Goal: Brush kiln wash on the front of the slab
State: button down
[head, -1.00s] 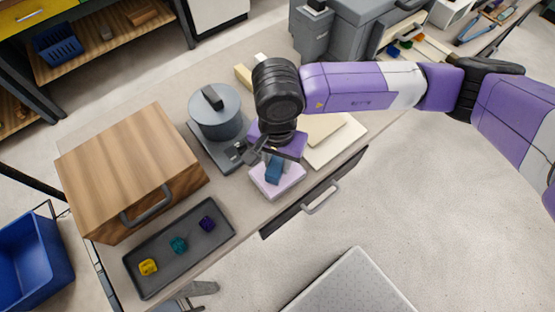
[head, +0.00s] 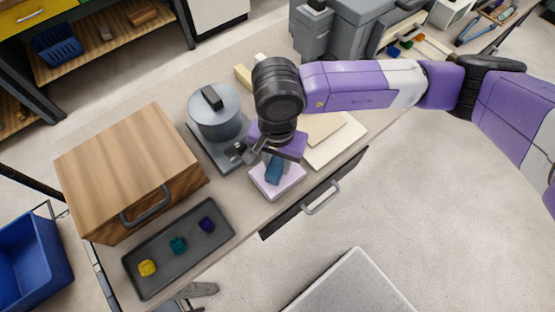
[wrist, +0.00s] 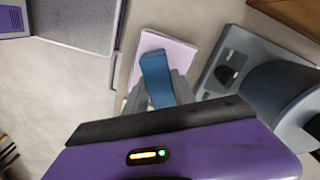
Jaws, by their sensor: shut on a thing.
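The slab (head: 266,188) is a flat pale pink-lilac block near the bench's front edge; it also shows in the wrist view (wrist: 182,49). My gripper (head: 270,159) is shut on a blue brush (head: 273,173), directly above the slab. The brush also shows in the wrist view (wrist: 156,75), between my grey fingers (wrist: 158,92). The brush covers part of the slab. Its bristle end is hidden, so I cannot tell whether it touches the slab.
A grey pot-like device (head: 214,118) on a base stands just left of the slab. Cream boards (head: 342,143) lie to the right. A drawer handle (head: 321,199) projects below the slab.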

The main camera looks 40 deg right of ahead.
aim_at(278, 162)
jog(key=shift+s, duration=0.1)
jog(key=shift+r+p, duration=1.15)
jog(key=shift+r, duration=2.35)
